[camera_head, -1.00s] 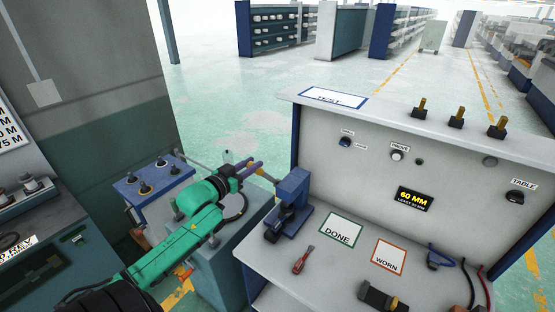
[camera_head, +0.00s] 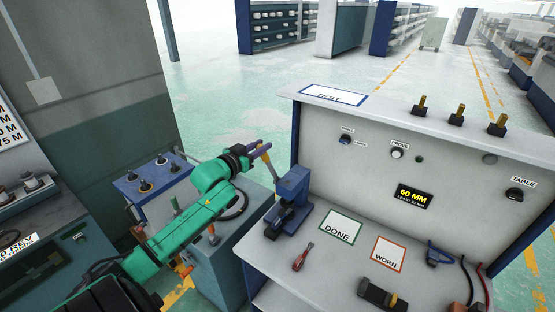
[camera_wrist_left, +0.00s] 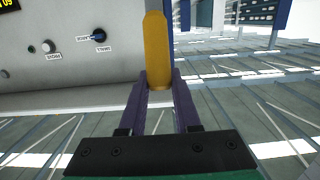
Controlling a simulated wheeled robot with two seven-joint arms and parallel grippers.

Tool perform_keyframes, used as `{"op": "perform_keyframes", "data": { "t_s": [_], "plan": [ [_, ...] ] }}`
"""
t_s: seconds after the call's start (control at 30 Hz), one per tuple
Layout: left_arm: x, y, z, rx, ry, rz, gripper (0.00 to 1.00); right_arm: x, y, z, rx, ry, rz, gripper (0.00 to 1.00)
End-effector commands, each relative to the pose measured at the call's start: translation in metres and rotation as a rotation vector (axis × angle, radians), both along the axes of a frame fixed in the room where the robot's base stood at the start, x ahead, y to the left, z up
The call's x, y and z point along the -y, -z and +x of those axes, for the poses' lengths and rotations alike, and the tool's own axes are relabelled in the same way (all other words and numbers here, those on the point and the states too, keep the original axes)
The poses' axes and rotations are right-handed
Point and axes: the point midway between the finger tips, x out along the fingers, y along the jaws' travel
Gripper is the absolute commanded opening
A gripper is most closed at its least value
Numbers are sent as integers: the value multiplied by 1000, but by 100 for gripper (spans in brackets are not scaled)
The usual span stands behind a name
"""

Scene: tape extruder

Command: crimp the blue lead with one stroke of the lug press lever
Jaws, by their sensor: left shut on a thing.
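The blue lug press (camera_head: 291,188) stands at the left end of the test bench. Its lever (camera_head: 268,160) slants up and left from the press top. My left gripper (camera_head: 262,149) is shut on the lever's upper end. In the left wrist view, the yellow lever handle (camera_wrist_left: 156,50) sits between the purple fingers of my left gripper (camera_wrist_left: 160,82). A blue lead (camera_head: 449,262) lies at the right of the bench top. I cannot tell whether any lead end is in the press jaws. My right gripper is not in view.
A red screwdriver (camera_head: 303,257), a green-framed DONE mat (camera_head: 341,226) and an orange-framed WORN mat (camera_head: 389,253) lie on the bench. A dark block (camera_head: 381,295) is at its front edge. A display (camera_head: 413,196) reads 60 MM. A grey-blue cabinet (camera_head: 222,260) stands left of the bench.

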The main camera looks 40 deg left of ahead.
Motion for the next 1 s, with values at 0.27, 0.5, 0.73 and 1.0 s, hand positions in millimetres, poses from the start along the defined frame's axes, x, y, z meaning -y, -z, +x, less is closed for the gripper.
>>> {"op": "perform_keyframes", "data": {
  "t_s": [0.27, 0.5, 0.73, 1.0],
  "plan": [
    [0, -12, 23, 4, 1, 0, 0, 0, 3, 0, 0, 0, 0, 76],
    [0, -17, 34, 1, 1, 0, 0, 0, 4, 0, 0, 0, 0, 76],
    [0, -16, 34, 1, 0, 0, 0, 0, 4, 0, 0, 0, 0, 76],
    [-1, -19, 47, 1, 1, -1, 62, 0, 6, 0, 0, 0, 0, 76]
  ]
}}
